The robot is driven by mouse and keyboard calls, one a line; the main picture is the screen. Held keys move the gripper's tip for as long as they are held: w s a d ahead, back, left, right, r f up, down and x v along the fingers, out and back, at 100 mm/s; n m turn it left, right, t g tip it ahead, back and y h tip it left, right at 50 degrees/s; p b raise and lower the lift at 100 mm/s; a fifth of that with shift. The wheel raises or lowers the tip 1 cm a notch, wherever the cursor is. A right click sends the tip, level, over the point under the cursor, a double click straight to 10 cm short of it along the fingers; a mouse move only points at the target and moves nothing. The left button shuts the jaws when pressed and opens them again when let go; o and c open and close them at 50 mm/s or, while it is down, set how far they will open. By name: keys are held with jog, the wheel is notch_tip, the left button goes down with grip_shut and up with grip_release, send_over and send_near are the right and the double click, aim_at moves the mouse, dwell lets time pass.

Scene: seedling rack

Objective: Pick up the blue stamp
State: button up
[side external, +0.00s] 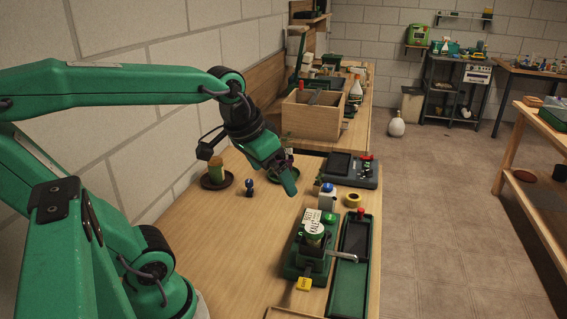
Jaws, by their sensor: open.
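A small blue stamp (249,187) with a dark lower part stands upright on the wooden table (215,235), left of the middle. My gripper (287,178) is above the table, to the right of the stamp in the picture and apart from it. It points down and to the right. Its jaws are open and I see nothing held in them. The near green finger hides part of the space between the jaws.
A dark saucer (206,184) with an orange-brown pot stands left of the stamp. A green device with a round label (314,221), a long green tray (349,280), a yellow roll (352,200) and a dark console (341,164) fill the right side. The front left tabletop is clear.

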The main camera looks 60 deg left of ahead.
jog(key=shift+m+t+h, duration=0.3)
jog(key=shift+m+t, duration=0.1)
jog(key=shift+m, duration=0.3)
jog(key=s+d, duration=0.1)
jog(key=s+d+f, duration=0.2)
jog(key=shift+s+d, duration=0.1)
jog(key=shift+s, duration=0.25)
jog(key=c, duration=1.1)
